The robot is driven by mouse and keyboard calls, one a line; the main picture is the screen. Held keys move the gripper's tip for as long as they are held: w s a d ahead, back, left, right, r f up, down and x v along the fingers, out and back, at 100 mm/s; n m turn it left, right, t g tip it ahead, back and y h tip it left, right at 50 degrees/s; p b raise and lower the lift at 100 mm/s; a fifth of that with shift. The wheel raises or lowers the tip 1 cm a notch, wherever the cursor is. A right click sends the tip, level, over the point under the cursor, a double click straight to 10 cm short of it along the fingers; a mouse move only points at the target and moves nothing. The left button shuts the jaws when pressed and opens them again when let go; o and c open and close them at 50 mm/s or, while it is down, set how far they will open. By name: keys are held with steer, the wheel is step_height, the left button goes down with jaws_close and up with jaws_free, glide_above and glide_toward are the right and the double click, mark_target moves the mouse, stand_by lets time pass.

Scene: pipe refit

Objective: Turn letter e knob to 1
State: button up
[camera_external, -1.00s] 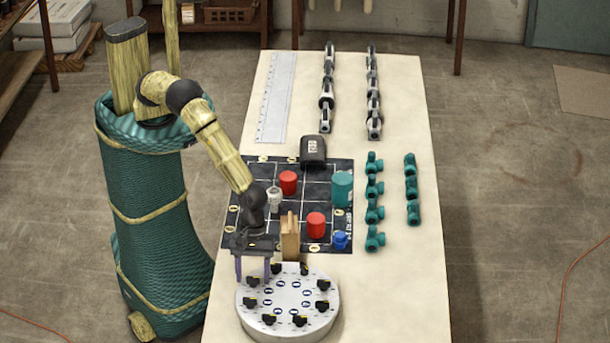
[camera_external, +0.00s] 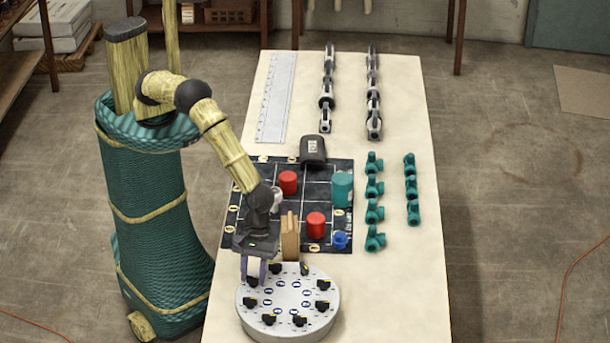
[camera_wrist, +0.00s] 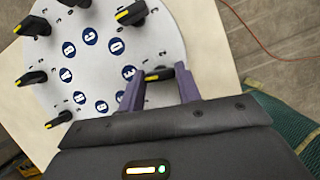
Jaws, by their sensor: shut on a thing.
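A round light-grey dial plate (camera_external: 287,301) lies at the near end of the table, ringed by several black knobs with yellow pointer marks and blue letter discs. In the wrist view, the letter e disc (camera_wrist: 128,72) is just left of my fingers. The e knob (camera_wrist: 160,75) is black with a yellow mark and sits between my two purple fingers, partly hidden by them. My gripper (camera_wrist: 155,83) is shut on this knob. In the external view, my gripper (camera_external: 254,272) is at the plate's upper-left edge and hides the knob it holds.
A wooden block (camera_external: 290,238) stands just behind the plate, close to my gripper. Behind it, a black gridded mat (camera_external: 263,232) holds red cylinders, a teal cylinder (camera_external: 342,189) and a blue piece (camera_external: 340,240). Teal fittings (camera_external: 375,212) stand at the right. The table's near right is clear.

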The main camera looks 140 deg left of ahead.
steer(key=m, duration=0.2)
steer(key=m+g, duration=0.1)
steer(key=m, duration=0.1)
steer(key=shift+w+m+g+h, duration=0.2)
steer(key=shift+m+g+h, duration=0.1)
steer(key=shift+h, duration=0.1)
steer(key=m+g, duration=0.1)
steer(key=m, duration=0.3)
steer(key=shift+w+r+m+g, duration=0.1)
steer(key=shift+m+g, duration=0.3)
steer(key=o, duration=1)
steer(key=shift+c, duration=0.2)
steer(key=v, duration=1.7)
steer(key=shift+r, duration=0.2)
